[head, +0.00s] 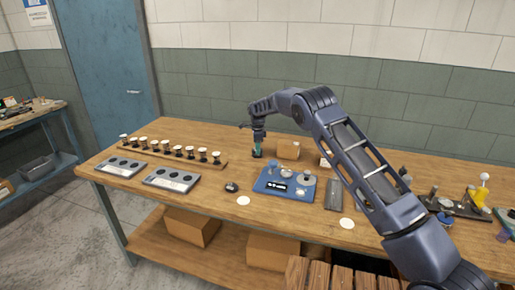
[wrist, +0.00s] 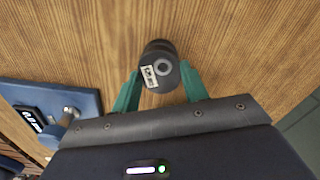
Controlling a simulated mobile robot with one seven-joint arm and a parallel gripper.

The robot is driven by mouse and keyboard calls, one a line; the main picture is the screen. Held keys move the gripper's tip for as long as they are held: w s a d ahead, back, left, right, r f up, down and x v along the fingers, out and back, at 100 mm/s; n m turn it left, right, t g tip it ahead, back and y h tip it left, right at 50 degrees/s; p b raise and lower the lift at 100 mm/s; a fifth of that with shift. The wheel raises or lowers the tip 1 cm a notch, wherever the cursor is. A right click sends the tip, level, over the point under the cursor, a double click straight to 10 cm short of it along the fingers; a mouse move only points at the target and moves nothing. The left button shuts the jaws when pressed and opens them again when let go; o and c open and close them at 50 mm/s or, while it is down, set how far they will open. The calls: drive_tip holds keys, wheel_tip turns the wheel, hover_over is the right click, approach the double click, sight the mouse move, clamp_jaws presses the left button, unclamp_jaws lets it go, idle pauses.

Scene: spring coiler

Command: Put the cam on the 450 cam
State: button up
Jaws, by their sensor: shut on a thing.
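My gripper (head: 258,148) is over the back middle of the wooden table, pointing down. In the wrist view my gripper (wrist: 160,78) has its two teal fingers on either side of a dark round piece (wrist: 158,62). The piece has a grey ring on top and a small white label, whose print is too small to read. I cannot tell whether the piece touches the table or which part is the 450 cam. A blue device (head: 267,184) with a dark display stands in front and to the right of the gripper; its corner (wrist: 88,100) shows in the wrist view.
A wooden rack (head: 158,153) of several white-topped knobs and two grey trays (head: 120,173) (head: 157,183) lie left. A small dark round item (head: 231,187) and white discs (head: 243,201) (head: 347,223) lie near the front.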

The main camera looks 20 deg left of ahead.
drive_tip(key=o, duration=1.2)
drive_tip(key=shift+f, duration=0.1)
